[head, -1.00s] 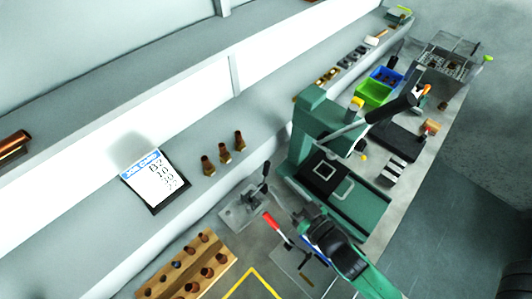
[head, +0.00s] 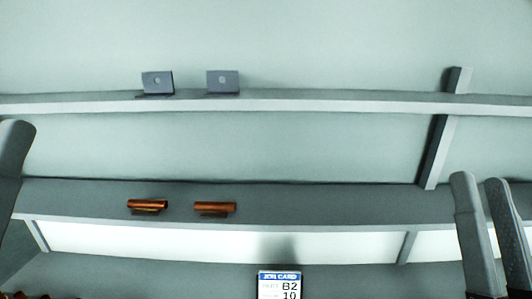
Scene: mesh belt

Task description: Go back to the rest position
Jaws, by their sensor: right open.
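My right gripper (head: 478,182) stands at the lower right of the head view, its two grey fingers pointing up and apart. It is open, and nothing shows between the fingers. A rounded grey part of my own body shows at the left edge. My left gripper's jaws cannot be made out.
A job card (head: 279,285) stands at the bottom middle. Two copper-coloured cylinders, a left one (head: 148,205) and a right one (head: 215,208), lie on the lower shelf (head: 330,205). Two grey brackets, left (head: 158,82) and right (head: 223,81), stand on the upper shelf (head: 340,101).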

